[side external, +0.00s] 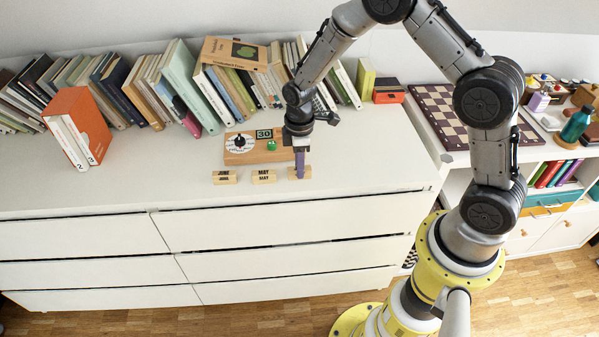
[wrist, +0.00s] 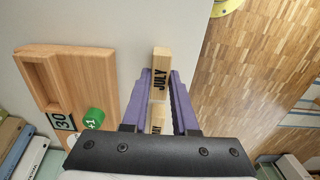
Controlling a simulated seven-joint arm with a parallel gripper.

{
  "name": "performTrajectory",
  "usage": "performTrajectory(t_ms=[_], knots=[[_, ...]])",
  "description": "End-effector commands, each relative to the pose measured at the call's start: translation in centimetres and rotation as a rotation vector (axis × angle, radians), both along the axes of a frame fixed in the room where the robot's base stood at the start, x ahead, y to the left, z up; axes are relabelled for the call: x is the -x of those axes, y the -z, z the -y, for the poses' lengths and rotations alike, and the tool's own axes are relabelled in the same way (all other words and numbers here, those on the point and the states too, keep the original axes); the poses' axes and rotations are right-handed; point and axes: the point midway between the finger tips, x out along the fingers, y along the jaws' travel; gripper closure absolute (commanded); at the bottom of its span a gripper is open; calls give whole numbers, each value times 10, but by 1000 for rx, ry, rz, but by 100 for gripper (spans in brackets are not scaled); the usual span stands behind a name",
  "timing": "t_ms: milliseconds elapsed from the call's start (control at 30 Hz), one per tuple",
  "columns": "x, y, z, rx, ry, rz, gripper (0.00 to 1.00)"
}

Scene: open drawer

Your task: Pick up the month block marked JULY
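The JULY block (wrist: 161,72) is a small pale wooden bar with dark lettering, lying on the white dresser top. It also shows in the side view (side external: 305,173), partly hidden by my gripper. My gripper (side external: 300,175) points down at it, with one purple finger in front of the block. In the wrist view, my gripper's two purple fingers (wrist: 160,78) lie along either side of the JULY block. They are very close to it; I cannot tell whether they touch or grip it. The block appears to rest on the dresser.
The MAY block (side external: 263,177) and JUNE block (side external: 224,177) lie left of JULY. A wooden calendar board (side external: 237,156) with a dial, a 30 tile and a green piece (side external: 272,146) stands behind. Books line the back wall. The dresser's front edge is close, with bare top further left.

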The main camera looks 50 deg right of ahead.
Motion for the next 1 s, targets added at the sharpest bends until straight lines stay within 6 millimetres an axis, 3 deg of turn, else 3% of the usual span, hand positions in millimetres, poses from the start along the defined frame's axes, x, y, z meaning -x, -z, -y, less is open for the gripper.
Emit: performTrajectory(t_ms=[567, 800, 1000], knots=[[-1, -5, 0, 0, 0, 3, 100], [-1, -34, 0, 1, 0, 6, 100], [34, -74, -1, 1, 0, 6, 100]])
